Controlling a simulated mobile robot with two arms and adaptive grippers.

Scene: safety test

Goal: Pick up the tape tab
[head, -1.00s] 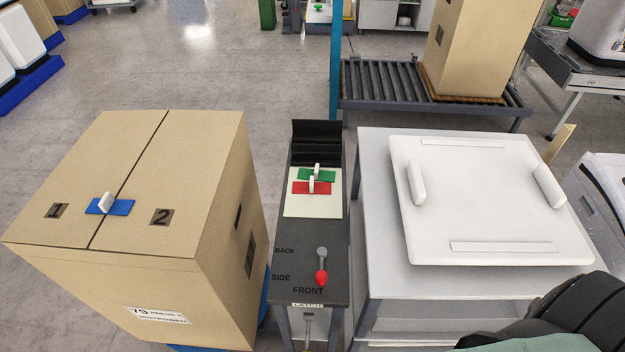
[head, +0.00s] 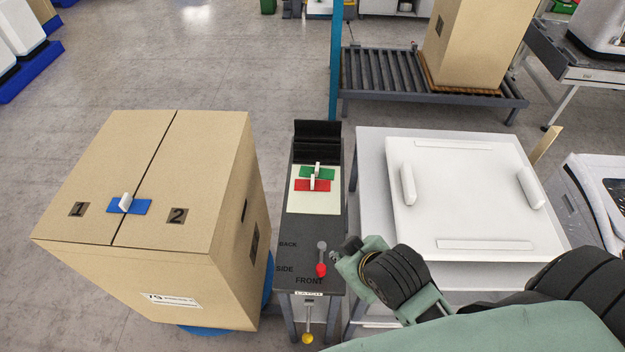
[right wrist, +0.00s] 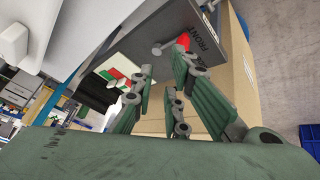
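Three strips with upright white tabs show in the head view. One is blue tape (head: 141,207) with a white tab (head: 125,200), across the top seam of the large cardboard box (head: 205,150). A green strip (head: 306,173) and a red strip (head: 300,185), each with a white tab, lie on the pale panel (head: 312,205) of the dark stand. My right gripper (head: 345,252) is beside the stand's front right, near the red-tipped lever. In the right wrist view its fingers (right wrist: 159,82) are apart with nothing between them. My left gripper is out of view.
The red-tipped lever (head: 321,262) stands on the dark stand (head: 285,260), with a yellow knob (head: 307,338) below its front. A white table (head: 375,215) at the right carries a white lid with handles (head: 465,195). A roller conveyor (head: 380,80) is behind.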

